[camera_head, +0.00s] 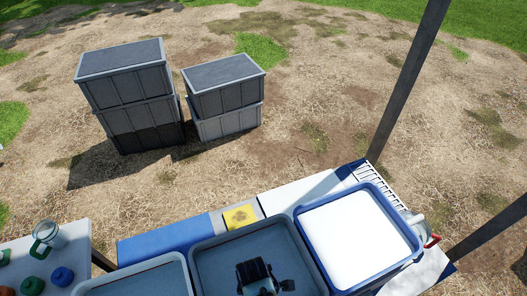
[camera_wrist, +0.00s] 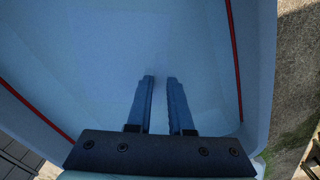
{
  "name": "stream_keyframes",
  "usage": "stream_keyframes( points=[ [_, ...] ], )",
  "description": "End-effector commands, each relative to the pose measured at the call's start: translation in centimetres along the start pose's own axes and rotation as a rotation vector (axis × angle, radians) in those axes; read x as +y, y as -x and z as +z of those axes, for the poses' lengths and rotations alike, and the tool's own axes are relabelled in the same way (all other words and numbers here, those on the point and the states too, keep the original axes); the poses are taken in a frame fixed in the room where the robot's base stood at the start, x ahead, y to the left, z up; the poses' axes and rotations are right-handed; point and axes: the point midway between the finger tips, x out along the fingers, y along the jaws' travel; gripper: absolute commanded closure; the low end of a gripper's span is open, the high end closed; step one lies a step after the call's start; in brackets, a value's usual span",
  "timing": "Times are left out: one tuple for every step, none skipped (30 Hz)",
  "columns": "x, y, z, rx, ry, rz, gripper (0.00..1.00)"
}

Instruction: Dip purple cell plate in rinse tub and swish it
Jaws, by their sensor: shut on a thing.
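My gripper (camera_wrist: 161,92) reaches down into a pale blue tub in the wrist view, its two dark blue fingers a narrow gap apart. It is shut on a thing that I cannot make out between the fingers. No purple shows in either view, so I cannot see the purple cell plate. In the head view the dark wrist (camera_head: 260,275) of my arm is over the middle grey-blue tub (camera_head: 213,243). The tub's inner walls carry a red line (camera_wrist: 235,60) in the wrist view. I cannot tell whether the fingers touch the floor of the tub.
A blue-rimmed tub (camera_head: 410,222) with white inside stands at right, another grey tub (camera_head: 150,265) at left. A yellow pad (camera_head: 240,216) lies behind the middle tub. Posts (camera_head: 405,85) rise at right.

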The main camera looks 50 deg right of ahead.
Motion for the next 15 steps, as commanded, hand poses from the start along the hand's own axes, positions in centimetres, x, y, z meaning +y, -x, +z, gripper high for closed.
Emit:
stream_keyframes(
  points=[
    [-0.1, 0.0, -0.2, 0.000, 0.002, 0.000, 1.00],
    [-0.2, 0.0, -0.3, 0.000, 0.001, 0.000, 1.00],
    [-0.2, 0.0, -0.4, 0.000, 0.000, 0.000, 1.00],
    [-0.2, 0.1, -0.4, 0.000, 0.000, 0.000, 1.00],
    [-0.2, 0.2, -0.4, 0.000, 0.000, 0.001, 1.00],
    [-0.2, 0.5, -0.4, 0.000, 0.000, 0.001, 1.00],
    [-0.2, 0.8, -0.4, 0.000, 0.000, 0.001, 1.00],
    [-0.2, 1.2, -0.4, 0.000, 0.000, 0.001, 1.00],
    [-0.2, 1.7, -0.4, 0.000, 0.000, 0.001, 1.00],
    [-0.2, 2.0, -0.4, 0.000, 0.000, 0.000, 1.00],
    [-0.2, 2.3, -0.4, 0.000, 0.000, 0.000, 1.00],
    [-0.2, 2.7, -0.4, 0.000, 0.000, 0.000, 1.00],
    [-0.2, 3.0, -0.4, 0.000, 0.000, 0.000, 1.00],
    [-0.2, 3.3, -0.4, 0.000, 0.000, 0.000, 1.00],
    [-0.2, 3.7, -0.4, 0.000, 0.000, 0.000, 1.00]
  ],
)
